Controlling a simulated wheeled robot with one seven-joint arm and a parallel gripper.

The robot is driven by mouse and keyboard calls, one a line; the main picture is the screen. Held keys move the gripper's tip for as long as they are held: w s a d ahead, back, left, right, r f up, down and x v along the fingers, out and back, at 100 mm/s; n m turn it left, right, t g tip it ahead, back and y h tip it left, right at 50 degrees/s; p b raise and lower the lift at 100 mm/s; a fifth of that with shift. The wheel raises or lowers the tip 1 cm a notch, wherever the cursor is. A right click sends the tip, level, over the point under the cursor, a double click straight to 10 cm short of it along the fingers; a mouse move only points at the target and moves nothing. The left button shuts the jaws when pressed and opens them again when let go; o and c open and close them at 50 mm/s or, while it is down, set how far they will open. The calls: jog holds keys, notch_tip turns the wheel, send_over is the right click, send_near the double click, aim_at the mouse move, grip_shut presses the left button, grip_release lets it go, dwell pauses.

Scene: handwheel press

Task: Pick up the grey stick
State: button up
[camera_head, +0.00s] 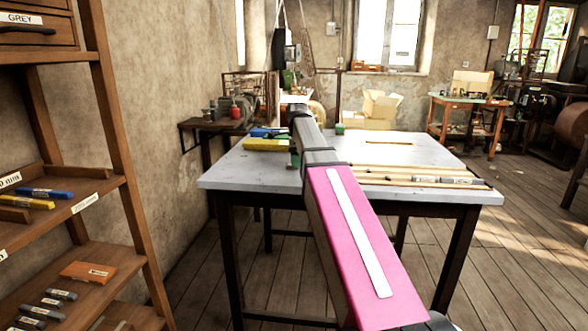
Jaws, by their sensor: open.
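Several short dark grey sticks with pale labels lie on the lower shelf at the left, one of them a grey stick (62,294). Other grey labelled pieces (461,180) lie at the right end of the wooden tray on the table; whether they are sticks is too small to tell. My pink and grey arm reaches from the bottom right over the table. Its far end is near the table's back left part, and I cannot make out my gripper there.
The grey-topped table (236,172) holds a yellow block (266,145), a blue block (262,132) and a long wooden tray (390,180). The wooden shelf rack (118,140) at left has a drawer (32,32) labelled GREY and an orange box (88,271). Wooden floor is open at right.

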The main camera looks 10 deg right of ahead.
jog(key=shift+f, duration=0.85)
grip_shut()
